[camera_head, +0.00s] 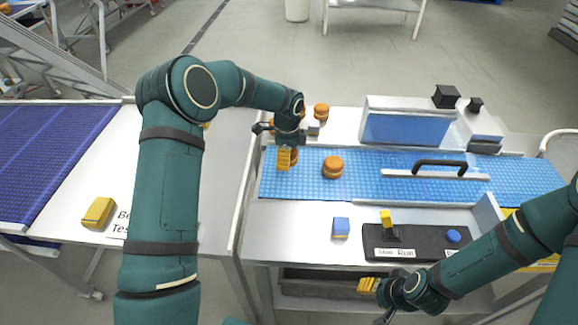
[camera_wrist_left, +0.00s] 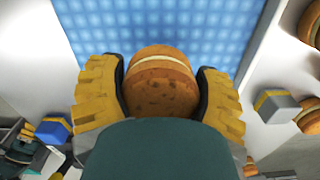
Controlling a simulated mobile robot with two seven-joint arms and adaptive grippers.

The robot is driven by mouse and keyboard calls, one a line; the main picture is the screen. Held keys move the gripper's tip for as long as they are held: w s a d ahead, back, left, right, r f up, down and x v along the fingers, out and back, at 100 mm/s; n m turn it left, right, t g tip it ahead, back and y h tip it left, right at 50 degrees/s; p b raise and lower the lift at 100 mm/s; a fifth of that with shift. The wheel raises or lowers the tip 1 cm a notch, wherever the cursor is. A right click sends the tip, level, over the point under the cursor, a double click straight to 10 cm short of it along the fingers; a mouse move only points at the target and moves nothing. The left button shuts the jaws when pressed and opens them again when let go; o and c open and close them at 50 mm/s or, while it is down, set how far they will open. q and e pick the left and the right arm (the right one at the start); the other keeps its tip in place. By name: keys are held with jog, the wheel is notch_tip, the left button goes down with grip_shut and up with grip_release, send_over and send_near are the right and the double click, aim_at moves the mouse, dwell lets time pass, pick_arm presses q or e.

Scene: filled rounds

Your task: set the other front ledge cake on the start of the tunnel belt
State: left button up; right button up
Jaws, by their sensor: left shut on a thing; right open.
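My left gripper (camera_head: 287,158) is shut on an orange-brown layered cake with a pale filling band, which fills the space between the yellow fingers in the left wrist view (camera_wrist_left: 162,85). In the head view this cake is mostly hidden by the fingers, over the left end of the blue tunnel belt (camera_head: 300,186). I cannot tell whether it touches the belt. Another cake (camera_head: 332,168) stands on the belt just right of the gripper. A cake (camera_head: 321,111) sits on the white ledge behind the belt. My right gripper (camera_head: 368,286) is open and empty at the table's front edge.
A blue-windowed tunnel hood (camera_head: 405,127) and a black handle (camera_head: 440,164) stand to the right. A blue block (camera_head: 341,228) and a dark panel (camera_head: 410,243) with yellow and blue controls are in front. A yellow block (camera_head: 99,212) lies on the left table.

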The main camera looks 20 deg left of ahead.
pick_arm(q)
jog(key=shift+f, duration=2)
jog(key=shift+f, duration=0.2)
jog(key=o, duration=0.8)
jog(key=shift+r, duration=0.15)
notch_tip(320, 180, up, 12)
jog(key=shift+d+r, duration=0.1)
